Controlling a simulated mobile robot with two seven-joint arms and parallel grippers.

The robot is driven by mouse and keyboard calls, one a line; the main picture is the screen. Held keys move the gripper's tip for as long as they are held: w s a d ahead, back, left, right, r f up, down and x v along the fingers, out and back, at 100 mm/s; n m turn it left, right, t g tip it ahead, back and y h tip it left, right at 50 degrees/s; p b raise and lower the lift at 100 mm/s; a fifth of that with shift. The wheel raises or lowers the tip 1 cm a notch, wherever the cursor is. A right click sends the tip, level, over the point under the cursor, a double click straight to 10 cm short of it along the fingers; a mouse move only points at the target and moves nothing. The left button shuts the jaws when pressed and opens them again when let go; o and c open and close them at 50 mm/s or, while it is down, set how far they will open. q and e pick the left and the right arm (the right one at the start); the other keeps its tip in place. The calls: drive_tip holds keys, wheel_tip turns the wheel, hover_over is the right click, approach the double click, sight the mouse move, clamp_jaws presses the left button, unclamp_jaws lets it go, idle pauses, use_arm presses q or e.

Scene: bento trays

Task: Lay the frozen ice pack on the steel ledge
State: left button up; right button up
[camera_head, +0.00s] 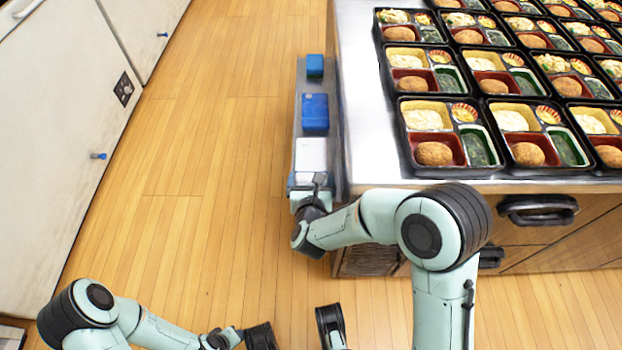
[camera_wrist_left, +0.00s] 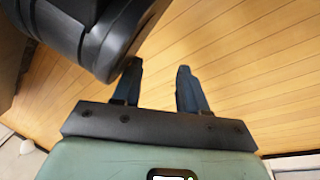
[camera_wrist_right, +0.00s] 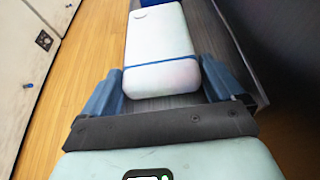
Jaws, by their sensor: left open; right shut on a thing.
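The ice pack (camera_head: 311,155) is a white block with blue edging at the near end of the narrow grey steel ledge (camera_head: 313,87). The right wrist view shows the ice pack (camera_wrist_right: 161,40) lengthwise over the ledge (camera_wrist_right: 207,35). My right gripper (camera_head: 306,182) is shut on its near end, with one blue finger on each side. I cannot tell whether its underside touches the ledge. My left gripper (camera_wrist_left: 158,80) is open and empty above the wooden floor.
A blue box (camera_head: 315,113) and a smaller blue block (camera_head: 315,66) stand farther along the ledge. The steel counter (camera_head: 372,135) beside it carries rows of filled bento trays (camera_head: 435,136). White cabinets (camera_head: 62,100) stand at left, with open floor (camera_head: 205,140) between.

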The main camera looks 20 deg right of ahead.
use_arm(q)
drive_tip(key=shift+s+a+f, duration=0.1)
drive_tip(key=shift+s+f, duration=0.25)
drive_tip(key=shift+s, duration=0.1)
use_arm(e)
drive_tip(key=shift+f, duration=0.15)
drive_tip(key=o, duration=0.9)
drive_tip(key=shift+s, duration=0.1)
